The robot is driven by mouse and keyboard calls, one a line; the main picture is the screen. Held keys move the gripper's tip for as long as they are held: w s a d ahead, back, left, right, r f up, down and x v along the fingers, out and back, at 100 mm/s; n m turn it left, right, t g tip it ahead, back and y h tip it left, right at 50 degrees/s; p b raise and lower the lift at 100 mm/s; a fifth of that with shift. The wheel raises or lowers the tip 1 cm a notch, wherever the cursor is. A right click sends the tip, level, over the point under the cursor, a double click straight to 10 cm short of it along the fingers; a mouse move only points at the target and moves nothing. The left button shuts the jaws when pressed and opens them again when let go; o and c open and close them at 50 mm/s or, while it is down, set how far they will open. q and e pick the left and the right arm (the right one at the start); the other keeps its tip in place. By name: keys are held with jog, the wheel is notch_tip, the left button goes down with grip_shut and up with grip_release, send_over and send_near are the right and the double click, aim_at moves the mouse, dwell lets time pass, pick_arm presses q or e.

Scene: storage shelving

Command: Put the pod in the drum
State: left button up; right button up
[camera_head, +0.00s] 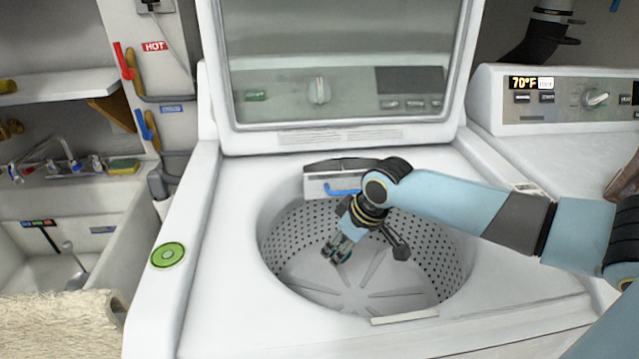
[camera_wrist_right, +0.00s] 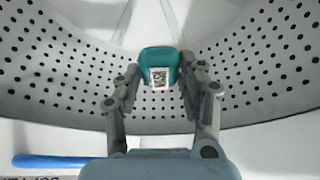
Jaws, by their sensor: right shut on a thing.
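The drum (camera_head: 291,243) is the perforated tub of an open top-load washer. My right gripper (camera_head: 340,247) reaches down into the drum's opening. In the right wrist view my right gripper (camera_wrist_right: 158,82) is shut on the teal pod (camera_wrist_right: 158,58), which has a white label with a dark printed square. The pod is between the fingertips, with the drum's perforated wall (camera_wrist_right: 70,75) behind it. In the head view the pod is small and mostly hidden by the fingers. My left gripper is not in view.
The washer's lid (camera_head: 340,60) stands open behind the drum. A blue handle (camera_head: 342,190) shows at the drum's back rim. A second machine (camera_head: 560,110) stands at the right. A sink (camera_head: 50,255) and a beige towel (camera_head: 60,322) are at the left. A green round disc (camera_head: 168,255) sits on the washer's top.

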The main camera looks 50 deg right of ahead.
jog(key=w+a+f, duration=0.1)
jog(key=a+f, duration=0.3)
jog(key=f, duration=0.1)
jog(key=w+a+f+b, duration=0.1)
jog(key=a+f, duration=0.2)
jog(key=shift+w, duration=0.3)
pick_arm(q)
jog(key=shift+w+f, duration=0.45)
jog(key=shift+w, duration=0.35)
pick_arm(e)
jog(key=shift+f, duration=0.2)
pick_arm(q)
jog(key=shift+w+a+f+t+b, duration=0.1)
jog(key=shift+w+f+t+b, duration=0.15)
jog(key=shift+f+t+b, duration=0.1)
pick_arm(e)
jog(key=shift+f, duration=0.65)
jog(key=o, duration=0.9)
jog(key=shift+o, duration=0.2)
